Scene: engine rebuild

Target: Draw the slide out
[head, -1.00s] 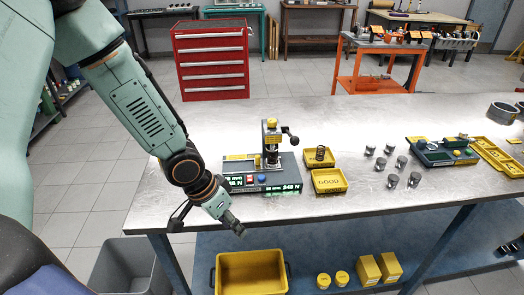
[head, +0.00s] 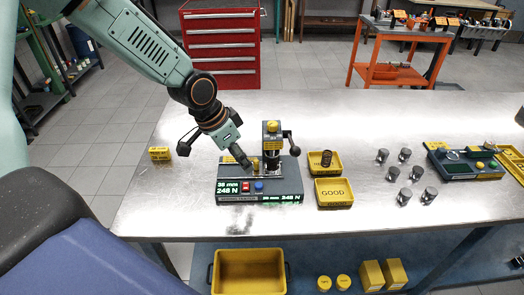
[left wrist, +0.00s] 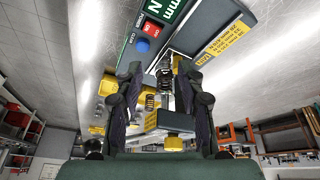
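The grey spring tester (head: 228,188) stands on the steel bench, its green displays reading 38 mm and 248 N. Its press column (head: 272,145) with a black side lever stands upright on it. A small yellow piece (head: 256,164) sits on its deck left of the column; I cannot tell whether this is the slide's handle. My left gripper (head: 246,163) is just left of that piece, close above the deck. In the left wrist view its two fingers (left wrist: 162,100) are apart, with a dark spring (left wrist: 165,78) showing between them; contact is not clear. My right gripper is out of view.
A yellow GOOD tray (head: 334,205) and another yellow tray (head: 335,169) holding a spring stand right of the tester. Several metal pistons (head: 405,154) stand further right. A yellow block (head: 159,154) is at the bench's left end. The bench front is clear.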

